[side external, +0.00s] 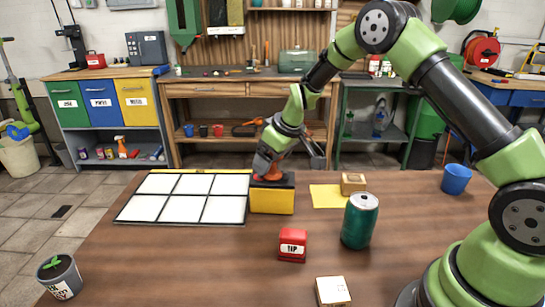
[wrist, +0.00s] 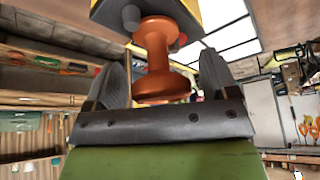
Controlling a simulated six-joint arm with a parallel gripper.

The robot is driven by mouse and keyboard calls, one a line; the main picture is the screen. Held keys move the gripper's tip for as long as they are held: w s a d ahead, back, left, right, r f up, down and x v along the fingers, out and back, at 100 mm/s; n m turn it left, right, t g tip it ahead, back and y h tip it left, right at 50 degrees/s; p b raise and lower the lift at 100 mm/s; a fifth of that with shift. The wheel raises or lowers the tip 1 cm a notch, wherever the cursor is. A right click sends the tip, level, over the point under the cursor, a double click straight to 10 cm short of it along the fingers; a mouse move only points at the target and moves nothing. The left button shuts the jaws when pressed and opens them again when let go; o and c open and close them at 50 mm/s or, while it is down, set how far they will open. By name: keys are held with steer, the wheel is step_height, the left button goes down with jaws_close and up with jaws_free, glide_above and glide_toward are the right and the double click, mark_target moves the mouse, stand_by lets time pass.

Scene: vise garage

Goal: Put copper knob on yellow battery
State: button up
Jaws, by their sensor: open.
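The yellow battery (side external: 272,202) with a black top stands on the wooden table beside the white panel. The copper knob (side external: 272,175) sits on the battery's top, upright. In the wrist view the spool-shaped copper knob (wrist: 160,60) stands against the dark top of the battery (wrist: 125,12), beside a round grey terminal. My gripper (side external: 290,161) is above the battery, tilted. Its fingers are open, one on each side of the knob, with gaps showing in the wrist view (wrist: 161,80). The exact contact under the knob is partly hidden.
A white panel grid (side external: 186,199) lies left of the battery. A yellow sheet (side external: 326,196), a small wooden box (side external: 353,182), a green can (side external: 360,221) and a blue cup (side external: 456,179) are to the right. A red box (side external: 292,245) stands in front.

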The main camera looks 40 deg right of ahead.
steer(key=shift+r, duration=0.35)
steer(key=a+v, duration=0.1)
steer(key=v, duration=1.2)
steer(key=s+a+r+m+t, duration=0.1)
steer(key=s+a+r+m, duration=0.3)
steer(key=s+r, duration=0.55)
steer(key=s+a+f+m+t+y, duration=0.1)
steer(key=s+a+f+m, duration=0.1)
steer(key=s, duration=1.2)
steer(key=shift+a+f, duration=0.3)
steer(key=shift+a, duration=0.45)
